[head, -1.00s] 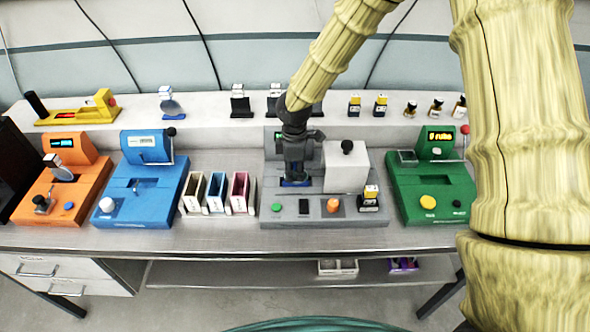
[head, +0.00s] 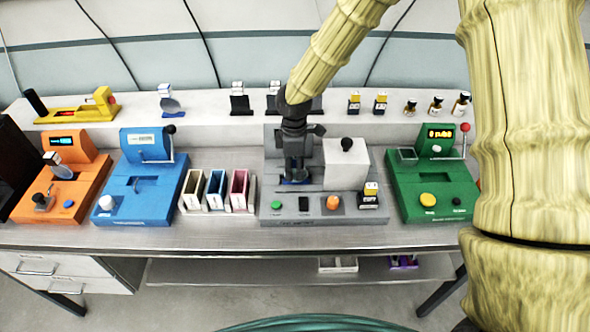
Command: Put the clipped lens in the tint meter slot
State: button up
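My gripper (head: 296,172) points down over the left part of the grey device (head: 285,212). A small dark-blue patch (head: 296,182) shows at its fingertips, and I cannot tell whether it is a held lens or part of the device. The fingers are too small and dark to show whether they are open or shut. One lens with a white clip (head: 169,100) stands on the back shelf. Another clipped lens (head: 59,168) stands upright in the orange device (head: 36,203). No label shows which device is the tint meter.
A blue device (head: 155,205) with a lever stands left of several open bins (head: 215,192). A white block (head: 345,165) with a black knob is close right of my gripper. A green device (head: 430,187) stands further right. Small bottles and stamps line the back shelf (head: 330,128).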

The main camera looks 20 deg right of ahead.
notch_tip(320, 180, up, 11)
jog(key=shift+b, duration=1.1)
jog(key=shift+c, duration=0.3)
dwell(0.4)
